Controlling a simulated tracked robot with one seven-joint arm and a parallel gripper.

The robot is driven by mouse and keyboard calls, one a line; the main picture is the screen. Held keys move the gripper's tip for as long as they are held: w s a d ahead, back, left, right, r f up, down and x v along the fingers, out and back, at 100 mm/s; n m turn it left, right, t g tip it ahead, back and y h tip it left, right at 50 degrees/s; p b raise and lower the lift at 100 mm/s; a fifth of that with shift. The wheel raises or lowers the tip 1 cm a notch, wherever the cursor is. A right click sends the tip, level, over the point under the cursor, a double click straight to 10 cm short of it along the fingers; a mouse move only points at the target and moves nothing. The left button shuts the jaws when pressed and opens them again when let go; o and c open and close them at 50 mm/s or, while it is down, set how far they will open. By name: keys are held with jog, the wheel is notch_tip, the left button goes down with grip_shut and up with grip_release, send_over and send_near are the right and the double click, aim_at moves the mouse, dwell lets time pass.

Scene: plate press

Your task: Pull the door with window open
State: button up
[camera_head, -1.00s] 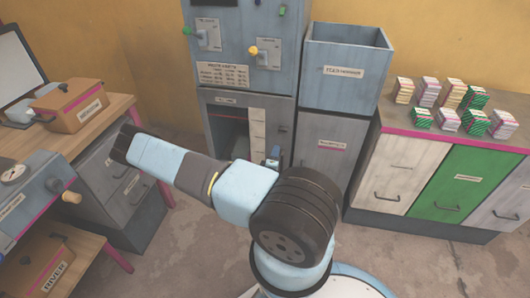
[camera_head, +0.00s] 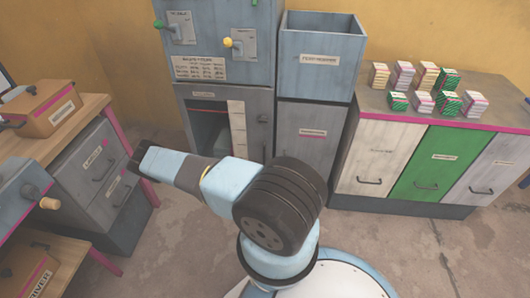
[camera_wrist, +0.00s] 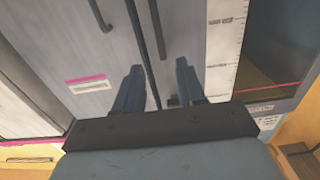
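The door with window (camera_head: 257,132) is the grey lower front of the press cabinet, and it looks shut. Its dark window (camera_head: 207,121) has a pale measuring strip (camera_head: 238,128) beside it. In the wrist view, the door (camera_wrist: 193,33) shows upside down with the strip (camera_wrist: 224,45) and window (camera_wrist: 278,45) to the right. A dark bar handle (camera_wrist: 158,28) is on the door near its seam. My gripper (camera_wrist: 159,75) is open, with nothing visible between its fingers. The handle appears beyond the fingertips, apart from them.
A grey cabinet (camera_head: 305,145) adjoins the door, with its own handle (camera_wrist: 100,15) near the seam. A bench with drawers (camera_head: 100,165) stands left. A low cabinet (camera_head: 436,160) with several stacks on top stands right. Some floor in front is clear.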

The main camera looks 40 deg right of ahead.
aim_at(264, 153)
jog(key=x, duration=1.3)
jog(key=shift+w, duration=0.1)
grip_shut()
